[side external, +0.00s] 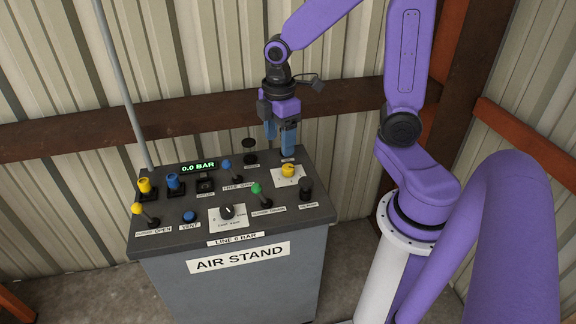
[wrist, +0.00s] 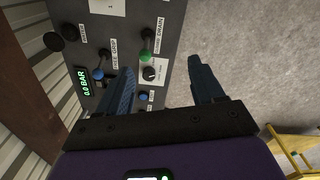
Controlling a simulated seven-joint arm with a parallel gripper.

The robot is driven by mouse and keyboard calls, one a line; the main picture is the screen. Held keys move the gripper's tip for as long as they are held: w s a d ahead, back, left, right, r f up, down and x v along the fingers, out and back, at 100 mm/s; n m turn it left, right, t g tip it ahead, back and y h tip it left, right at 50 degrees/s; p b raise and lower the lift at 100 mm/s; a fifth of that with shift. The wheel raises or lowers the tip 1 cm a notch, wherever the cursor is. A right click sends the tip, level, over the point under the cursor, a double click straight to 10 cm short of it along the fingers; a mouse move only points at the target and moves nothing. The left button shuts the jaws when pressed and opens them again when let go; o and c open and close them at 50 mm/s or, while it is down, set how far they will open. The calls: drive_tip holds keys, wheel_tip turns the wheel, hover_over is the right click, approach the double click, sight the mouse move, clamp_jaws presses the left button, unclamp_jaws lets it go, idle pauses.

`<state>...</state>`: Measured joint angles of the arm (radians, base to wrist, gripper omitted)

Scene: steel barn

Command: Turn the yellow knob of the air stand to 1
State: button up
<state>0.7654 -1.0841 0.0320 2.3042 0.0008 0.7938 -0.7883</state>
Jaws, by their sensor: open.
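The air stand (side external: 230,275) is a grey cabinet with a dark sloping panel on top. A yellow knob (side external: 288,170) sits on a white plate (side external: 279,182) at the panel's back right; its pointer setting is too small to read. My gripper (side external: 280,145) hangs above the panel's back edge, just behind and above that knob, apart from it. Its blue fingers are open and empty. In the wrist view my gripper (wrist: 162,68) shows both fingers spread, and a white plate (wrist: 108,5) with a "1" is cut by the top edge. The yellow knob is not visible there.
Close by are a black knob (side external: 305,187), a green-tipped lever (side external: 257,190), a blue-tipped lever (side external: 227,166) and a black round control (side external: 250,147). Other yellow controls (side external: 145,186) stand at the left. The display (side external: 198,167) reads 0.0 BAR. A corrugated wall stands behind.

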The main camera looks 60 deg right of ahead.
drive_tip(key=w+d+f, duration=0.2)
drive_tip(key=w+d, duration=0.2)
drive_tip(key=d, duration=0.3)
approach(288, 167)
wheel_tip(288, 167, down, 9)
drive_tip(key=shift+w+f, duration=0.1)
drive_tip(key=shift+f, duration=0.05)
idle(0.5)
drive_tip(key=c, duration=1.1)
drive_tip(key=shift+o, duration=0.2)
